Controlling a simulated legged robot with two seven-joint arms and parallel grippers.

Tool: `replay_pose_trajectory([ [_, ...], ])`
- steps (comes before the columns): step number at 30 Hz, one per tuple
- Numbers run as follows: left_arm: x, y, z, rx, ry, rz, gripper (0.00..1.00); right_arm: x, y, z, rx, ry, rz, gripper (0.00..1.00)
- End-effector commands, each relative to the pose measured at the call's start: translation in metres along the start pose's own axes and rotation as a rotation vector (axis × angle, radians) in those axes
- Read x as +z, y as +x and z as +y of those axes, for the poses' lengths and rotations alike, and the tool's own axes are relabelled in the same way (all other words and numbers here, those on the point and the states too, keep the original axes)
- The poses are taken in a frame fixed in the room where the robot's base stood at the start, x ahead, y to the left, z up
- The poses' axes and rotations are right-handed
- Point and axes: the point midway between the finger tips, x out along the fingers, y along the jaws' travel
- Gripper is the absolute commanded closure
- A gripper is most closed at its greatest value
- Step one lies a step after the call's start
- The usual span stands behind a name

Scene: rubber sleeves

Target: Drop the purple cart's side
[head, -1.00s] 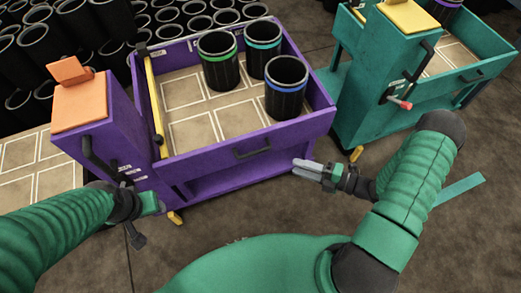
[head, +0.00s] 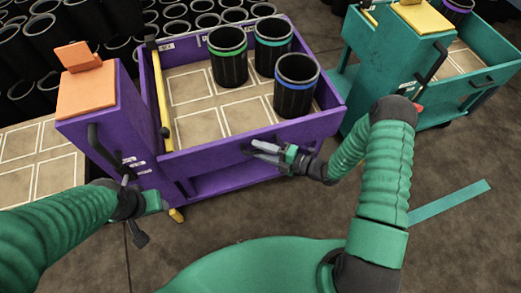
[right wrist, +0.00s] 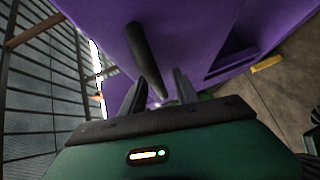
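The purple cart (head: 115,130) stands at centre left, its near side (head: 215,150) upright. A black handle on that side is mostly hidden by my right gripper (head: 265,152) in the head view. In the right wrist view the black handle (right wrist: 147,60) runs down toward the gap between the spread fingers of my right gripper (right wrist: 158,95). The right gripper is open at the handle; I cannot tell whether it touches. My left gripper (head: 158,202) is low by the cart's left end, its fingers too unclear to judge.
Sleeves with green (head: 228,60), teal (head: 272,50) and blue (head: 295,88) bands stand in the cart bed. A teal cart (head: 395,60) is close on the right. Many black sleeves fill the back left.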

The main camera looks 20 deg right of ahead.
Motion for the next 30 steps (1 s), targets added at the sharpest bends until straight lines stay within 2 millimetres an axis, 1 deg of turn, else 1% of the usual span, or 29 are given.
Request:
replay_pose_trajectory([
  [4,-0.0001,-0.0003,0.0002,0.000,0.000,0.000,0.51,0.0001,-0.0005,0.0001,0.000,0.000,0.000,0.65],
  [12,-0.0001,-0.0002,0.0002,0.000,0.001,0.000,0.51,-0.0003,-0.0004,-0.0002,-0.001,0.000,0.000,1.00],
  [30,0.0000,0.0001,0.0002,0.000,0.000,0.000,0.51,-0.0026,0.0006,-0.0016,-0.004,0.002,0.006,1.00],
])
